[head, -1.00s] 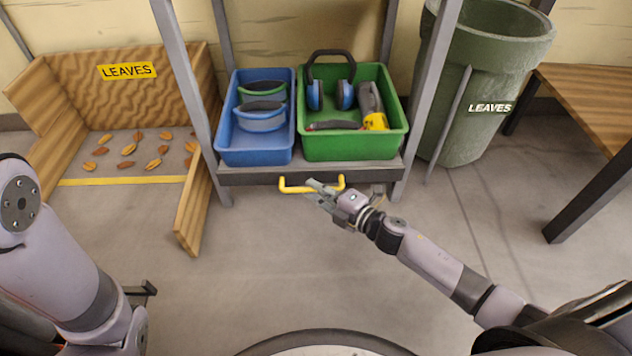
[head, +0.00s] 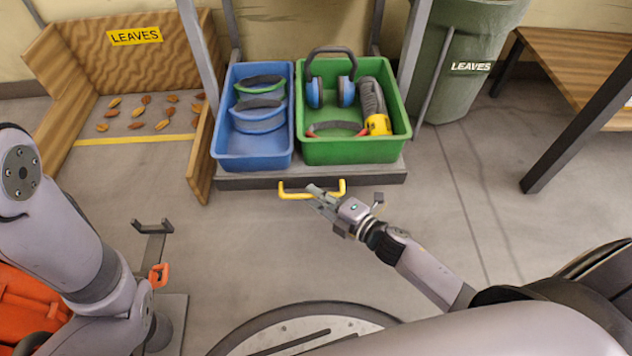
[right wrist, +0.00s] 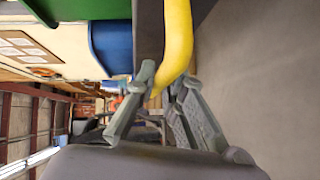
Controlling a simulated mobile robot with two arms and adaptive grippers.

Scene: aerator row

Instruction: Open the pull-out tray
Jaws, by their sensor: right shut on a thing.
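The pull-out tray (head: 240,183) is a dark grey shelf with a yellow bar handle (head: 290,193) on its front. It stands out in front of the grey rack legs, carrying a blue bin (head: 252,148) and a green bin (head: 360,152). My right gripper (head: 322,196) is shut on the yellow handle, near its right half. In the right wrist view the yellow handle (right wrist: 177,45) runs between the fingers of my right gripper (right wrist: 160,95), which partly hide it. My left arm shows at the left, but its gripper cannot be made out.
A wooden leaf bay (head: 135,55) stands at the left. A green leaf can (head: 465,60) and a wooden bench (head: 575,55) stand at the right. An orange item (head: 25,305) lies at the lower left. The floor right of the tray is clear.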

